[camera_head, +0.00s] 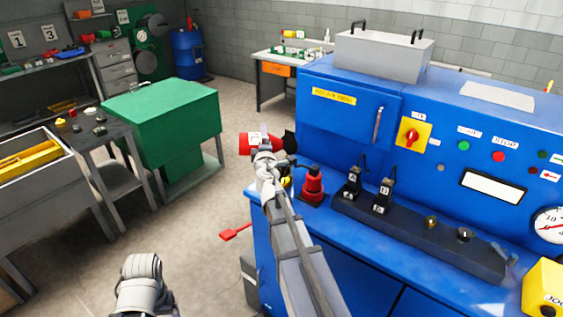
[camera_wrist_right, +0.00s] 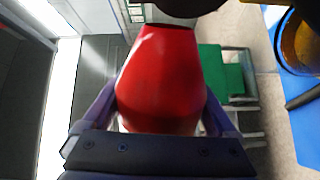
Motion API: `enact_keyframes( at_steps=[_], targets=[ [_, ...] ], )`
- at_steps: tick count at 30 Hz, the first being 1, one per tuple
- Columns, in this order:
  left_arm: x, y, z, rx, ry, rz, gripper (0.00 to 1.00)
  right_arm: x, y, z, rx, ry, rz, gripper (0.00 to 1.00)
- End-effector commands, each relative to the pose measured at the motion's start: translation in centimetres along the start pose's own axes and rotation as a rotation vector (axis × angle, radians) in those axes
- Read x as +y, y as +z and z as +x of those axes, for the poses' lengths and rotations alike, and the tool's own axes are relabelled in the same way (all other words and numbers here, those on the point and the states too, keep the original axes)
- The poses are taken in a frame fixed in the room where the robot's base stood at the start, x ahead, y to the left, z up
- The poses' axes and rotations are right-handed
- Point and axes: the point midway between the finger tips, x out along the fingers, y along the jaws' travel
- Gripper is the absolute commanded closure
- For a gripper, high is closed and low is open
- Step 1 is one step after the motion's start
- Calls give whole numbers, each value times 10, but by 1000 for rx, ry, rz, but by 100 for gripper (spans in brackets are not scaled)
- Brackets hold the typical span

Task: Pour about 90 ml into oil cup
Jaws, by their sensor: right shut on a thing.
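My right gripper (camera_head: 264,158) is shut on a red can (camera_head: 246,144) with a white label and a black tip. In the head view the can lies nearly on its side above the left end of the blue bench, its black tip to the right. In the right wrist view the red can (camera_wrist_right: 162,80) fills the space between the fingers (camera_wrist_right: 160,118). An amber, round-rimmed cup (camera_wrist_right: 301,42) shows at that view's upper right, apart from the can. A small yellow part (camera_head: 286,182) shows beside my arm, partly hidden. No liquid stream is visible.
A red, black-topped object (camera_head: 313,187) stands on the blue bench (camera_head: 338,228) right of my gripper. A black block (camera_head: 415,235) with several fittings lies further right. A blue control panel (camera_head: 345,110) rises behind. A green cabinet (camera_head: 165,120) stands left across open floor.

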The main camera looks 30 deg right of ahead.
Motion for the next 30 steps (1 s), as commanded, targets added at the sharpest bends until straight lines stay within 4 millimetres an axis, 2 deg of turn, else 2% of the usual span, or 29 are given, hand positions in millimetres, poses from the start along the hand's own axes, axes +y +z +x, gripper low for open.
enact_keyframes(
  at_steps=[18,20,22,25,30],
  targets=[
    [0,0,-3,0,0,0,20,4,1,0,1,0,63,81],
    [0,0,4,0,0,0,20,-4,0,0,1,0,9,81],
    [1,-1,14,0,0,0,20,-14,-2,0,-1,0,-115,81],
    [2,-1,20,0,0,-1,20,-20,-2,0,-4,-1,-246,81],
    [2,-1,17,0,0,-1,20,-18,-2,0,-5,-1,-276,81]
  ],
)
